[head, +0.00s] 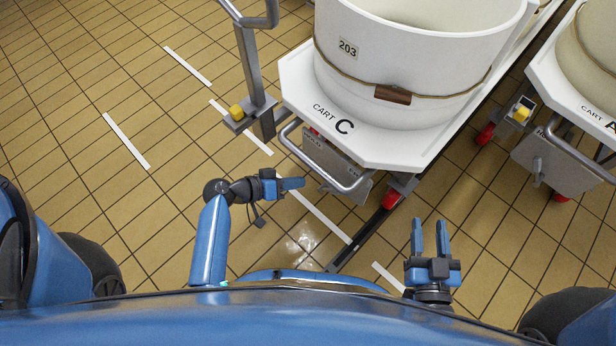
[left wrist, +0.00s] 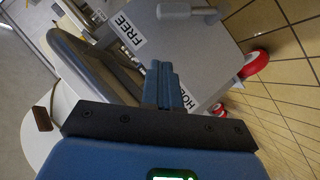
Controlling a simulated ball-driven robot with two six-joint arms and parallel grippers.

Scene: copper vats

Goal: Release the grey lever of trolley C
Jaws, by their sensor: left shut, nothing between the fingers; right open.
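Trolley C (head: 291,88) is a white cart marked "CART C", with a bent grey push bar (head: 346,187) at its front. Below the bar is a grey plate (head: 354,172); the left wrist view shows this plate (left wrist: 210,45) with a FREE label (left wrist: 132,33) and a partly covered HOLD label (left wrist: 188,104). The grey lever (left wrist: 186,11) is a short cylinder at the top edge of that view, cut off; I cannot make it out in the head view. My left gripper (head: 291,184) is shut and empty, left of the bar, apart from the lever. My right gripper (head: 430,237) is open and empty.
A white vat (head: 420,65) marked 203 stands on the cart. A grey post with a yellow knob (head: 236,112) stands at its left. Cart A (head: 560,88) is at the right. A dark floor rail (head: 362,236) runs below trolley C. Tiled floor at the left is free.

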